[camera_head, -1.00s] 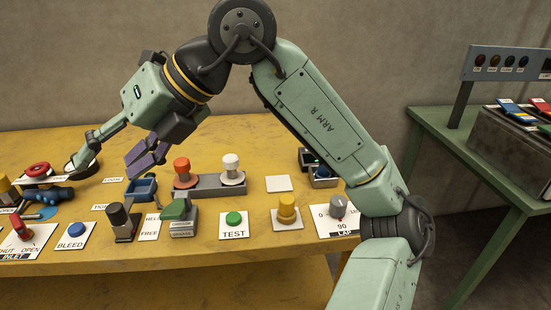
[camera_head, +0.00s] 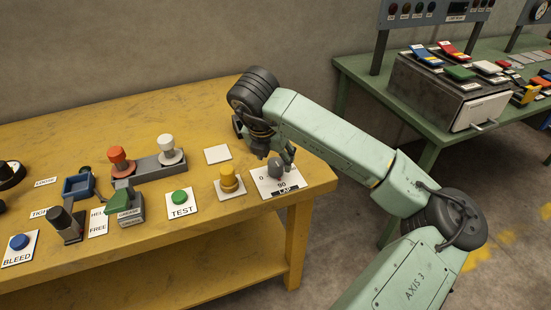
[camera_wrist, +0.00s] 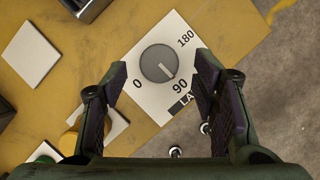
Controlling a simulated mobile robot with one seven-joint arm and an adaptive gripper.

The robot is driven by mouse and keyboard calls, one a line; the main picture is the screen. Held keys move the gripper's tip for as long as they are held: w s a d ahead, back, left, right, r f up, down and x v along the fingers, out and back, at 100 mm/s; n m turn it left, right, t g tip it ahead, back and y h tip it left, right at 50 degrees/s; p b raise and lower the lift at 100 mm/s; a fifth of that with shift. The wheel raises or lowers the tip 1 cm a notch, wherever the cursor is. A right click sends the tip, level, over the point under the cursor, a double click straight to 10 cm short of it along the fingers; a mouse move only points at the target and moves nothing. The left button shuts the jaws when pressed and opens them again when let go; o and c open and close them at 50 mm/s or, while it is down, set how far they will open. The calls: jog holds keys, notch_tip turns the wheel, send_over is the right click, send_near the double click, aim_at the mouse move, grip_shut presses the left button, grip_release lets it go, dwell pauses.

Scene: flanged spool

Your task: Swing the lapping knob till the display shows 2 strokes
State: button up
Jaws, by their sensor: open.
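The grey lapping knob (camera_wrist: 158,63) sits on a white plate (camera_wrist: 150,98) marked 0, 90, 180 and LAP. Its pale pointer line aims down-right, close to the 90 mark. My gripper (camera_wrist: 162,68) is open, with one finger on each side of the knob in the wrist view and visible gaps between. In the head view the knob (camera_head: 275,168) stands near the table's right end, with my gripper (camera_head: 278,155) right above it. No readable stroke display shows; a dark box (camera_wrist: 88,8) is cut off at the top of the wrist view.
A yellow button (camera_head: 228,180) and the green TEST button (camera_head: 180,197) stand left of the knob. A blank white plate (camera_head: 217,154) lies behind them. The yellow table (camera_head: 245,206) ends just right of the LAP plate. A green bench (camera_head: 365,72) stands beyond.

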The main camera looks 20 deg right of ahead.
aim_at(275, 162)
jog(key=shift+p+x, duration=0.4)
jog(key=shift+x, duration=1.6)
jog(key=shift+c, duration=0.4)
jog(key=c, duration=1.1)
